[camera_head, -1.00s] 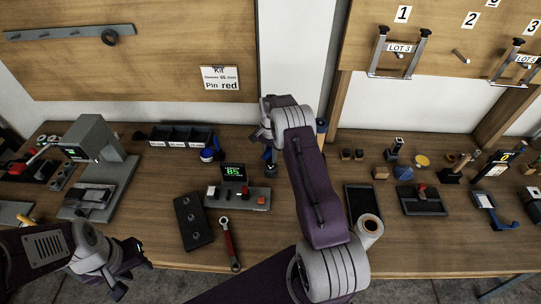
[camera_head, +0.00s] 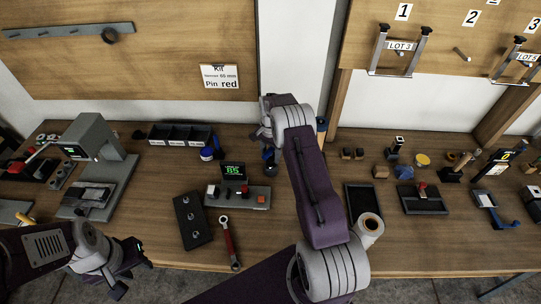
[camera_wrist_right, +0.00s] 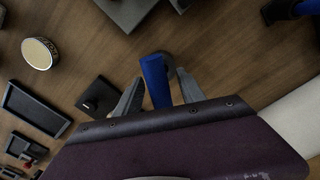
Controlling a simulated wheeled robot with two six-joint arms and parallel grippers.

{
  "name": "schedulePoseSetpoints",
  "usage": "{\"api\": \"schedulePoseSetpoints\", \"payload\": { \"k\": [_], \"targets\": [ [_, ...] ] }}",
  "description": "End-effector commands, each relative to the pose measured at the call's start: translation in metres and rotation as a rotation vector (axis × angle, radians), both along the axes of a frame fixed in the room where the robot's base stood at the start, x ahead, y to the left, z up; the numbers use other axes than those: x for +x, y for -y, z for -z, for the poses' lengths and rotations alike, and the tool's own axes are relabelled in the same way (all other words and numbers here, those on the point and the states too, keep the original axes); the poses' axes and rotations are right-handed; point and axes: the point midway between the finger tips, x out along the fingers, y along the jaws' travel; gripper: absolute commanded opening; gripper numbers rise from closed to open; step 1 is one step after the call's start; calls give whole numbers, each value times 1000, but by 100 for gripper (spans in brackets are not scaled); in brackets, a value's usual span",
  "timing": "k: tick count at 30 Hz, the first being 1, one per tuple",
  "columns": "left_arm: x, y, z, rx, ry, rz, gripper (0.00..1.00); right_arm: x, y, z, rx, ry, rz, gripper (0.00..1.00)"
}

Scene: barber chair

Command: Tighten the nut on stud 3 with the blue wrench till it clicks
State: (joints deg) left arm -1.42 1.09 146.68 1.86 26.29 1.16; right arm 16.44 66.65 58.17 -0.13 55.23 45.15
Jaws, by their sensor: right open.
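In the right wrist view a blue handle (camera_wrist_right: 155,80) lies between the fingers of my right gripper (camera_wrist_right: 152,98), which is open around it. I cannot tell whether this is the blue wrench, as its head is hidden. In the head view my right gripper (camera_head: 268,140) is over the back of the bench, largely hidden by its arm. A dark plate with studs (camera_head: 192,221) lies at the bench's middle. Its stud numbers and any nut are too small to tell. My left gripper (camera_head: 126,270) is open and empty at the front edge.
A red-handled wrench (camera_head: 229,243) lies right of the stud plate. A device with a green display reading 85 (camera_head: 240,196) stands behind it. A grey press (camera_head: 100,165) stands at the left. A dark tray (camera_head: 365,198) and a tape roll (camera_head: 370,227) are beside my right arm.

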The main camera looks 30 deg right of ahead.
Motion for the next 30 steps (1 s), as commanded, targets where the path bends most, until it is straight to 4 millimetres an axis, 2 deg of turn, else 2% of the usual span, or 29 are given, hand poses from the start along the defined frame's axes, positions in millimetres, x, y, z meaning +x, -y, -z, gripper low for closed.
{"api": "schedulePoseSetpoints", "payload": {
  "k": [9, 12, 15, 25, 28, 30],
  "targets": [
    [0, 0, 15, 0, 0, 0, 36, 1, 0, -66, -2, 6, 0, 47],
    [0, 0, 15, 0, 0, 0, 36, 1, 0, -79, -2, 5, 0, 47],
    [0, 0, 16, 0, 0, 0, 36, 1, 0, -86, -1, 3, 0, 47],
    [0, 0, 15, 0, 0, 0, 36, 3, -5, -89, -2, 5, -11, 47],
    [0, 0, 15, 0, 0, 0, 36, 14, -16, -115, -16, 56, -37, 47],
    [0, 0, 15, 0, 0, 0, 36, 17, -32, -146, -25, 96, -70, 47]
  ]
}}
